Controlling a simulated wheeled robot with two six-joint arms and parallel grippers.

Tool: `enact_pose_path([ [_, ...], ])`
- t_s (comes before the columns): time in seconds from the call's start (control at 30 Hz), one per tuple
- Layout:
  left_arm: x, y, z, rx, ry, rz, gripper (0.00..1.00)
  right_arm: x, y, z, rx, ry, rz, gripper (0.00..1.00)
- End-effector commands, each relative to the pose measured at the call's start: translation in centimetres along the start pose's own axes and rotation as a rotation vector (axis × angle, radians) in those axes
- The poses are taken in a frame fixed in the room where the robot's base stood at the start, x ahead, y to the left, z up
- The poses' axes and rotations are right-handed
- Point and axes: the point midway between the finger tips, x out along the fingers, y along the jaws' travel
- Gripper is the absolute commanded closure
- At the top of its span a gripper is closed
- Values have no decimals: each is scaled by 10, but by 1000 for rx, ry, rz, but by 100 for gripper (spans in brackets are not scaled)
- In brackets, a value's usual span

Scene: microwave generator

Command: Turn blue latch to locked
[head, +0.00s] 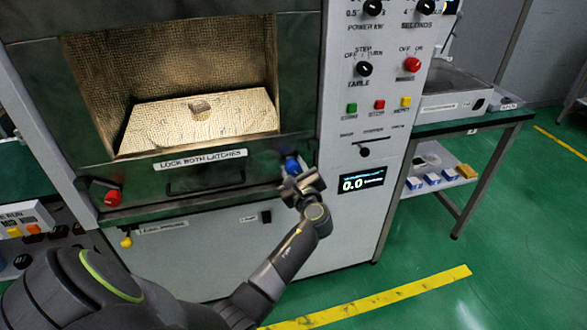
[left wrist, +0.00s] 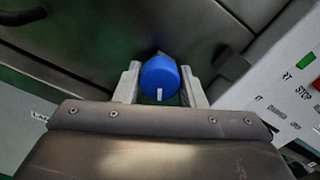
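The blue latch knob (head: 292,165) is at the lower right corner of the microwave door. In the left wrist view the round blue knob (left wrist: 159,76) shows a white mark pointing down in the picture. My left gripper (head: 300,184) is at the knob, with one finger on each side of it. Its fingers look open, with narrow gaps to the knob; whether either touches cannot be made out. The red latch knob (head: 113,198) is at the door's lower left corner. My right gripper is not in view.
A "LOCK BOTH LATCHES" label (head: 201,160) and a dark door handle (head: 205,181) lie left of the blue knob. The control panel (head: 368,120) with its display (head: 361,184) is to the right. Inside the chamber a small block (head: 200,107) sits on a light plate.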

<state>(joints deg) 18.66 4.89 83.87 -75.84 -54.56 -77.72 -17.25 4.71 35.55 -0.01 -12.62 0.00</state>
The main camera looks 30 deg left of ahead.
Motion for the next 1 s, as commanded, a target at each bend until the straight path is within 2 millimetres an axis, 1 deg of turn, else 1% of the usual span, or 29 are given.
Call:
enact_pose_path([
  [0.03,0,0,0,0,0,0,70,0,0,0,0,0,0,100],
  [0.17,0,0,0,1,0,1,87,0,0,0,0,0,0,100],
  [0.37,0,1,0,-13,-1,1,87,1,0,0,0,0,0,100],
  [0.57,0,1,-2,-82,-1,1,87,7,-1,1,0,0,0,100],
  [0.77,0,2,-3,-226,-1,2,88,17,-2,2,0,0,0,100],
  [0.9,0,2,-3,-356,-1,3,88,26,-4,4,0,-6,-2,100],
  [1.0,0,1,-3,-452,-1,2,88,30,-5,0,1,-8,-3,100],
])
